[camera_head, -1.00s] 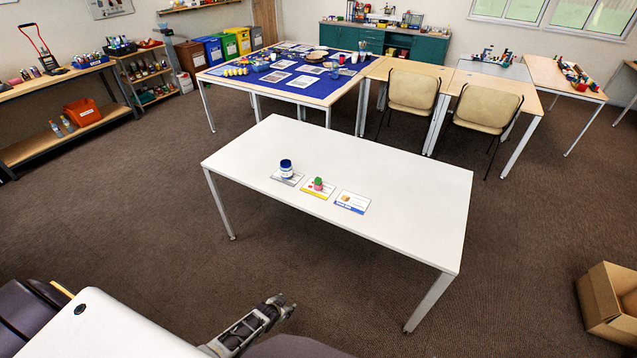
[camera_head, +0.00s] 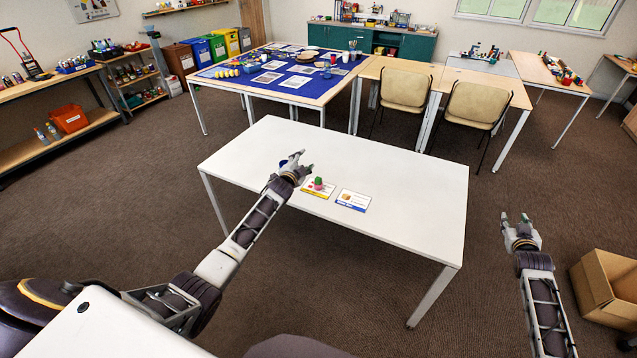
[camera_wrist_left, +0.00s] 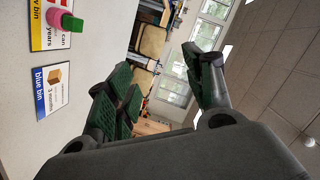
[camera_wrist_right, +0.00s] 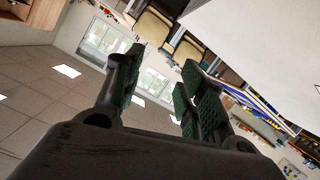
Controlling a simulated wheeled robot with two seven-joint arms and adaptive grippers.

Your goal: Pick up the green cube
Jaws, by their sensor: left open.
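The green cube (camera_head: 319,180) sits on top of a pink piece (camera_head: 317,187) on the yellow-edged card on the white table. In the left wrist view the green cube (camera_wrist_left: 72,23) and the pink piece (camera_wrist_left: 54,17) show at the top left. My left gripper (camera_head: 304,161) is open and empty above the table, just up and left of the cube in the head view, apart from it. My right gripper (camera_head: 515,217) is open and empty, off the table's right side.
The white table (camera_head: 400,200) also holds a blue-edged card (camera_head: 353,200). A blue-lidded jar (camera_head: 283,163) is mostly hidden behind my left gripper. A cardboard box (camera_head: 606,285) stands on the floor at the right. The table's right half is clear.

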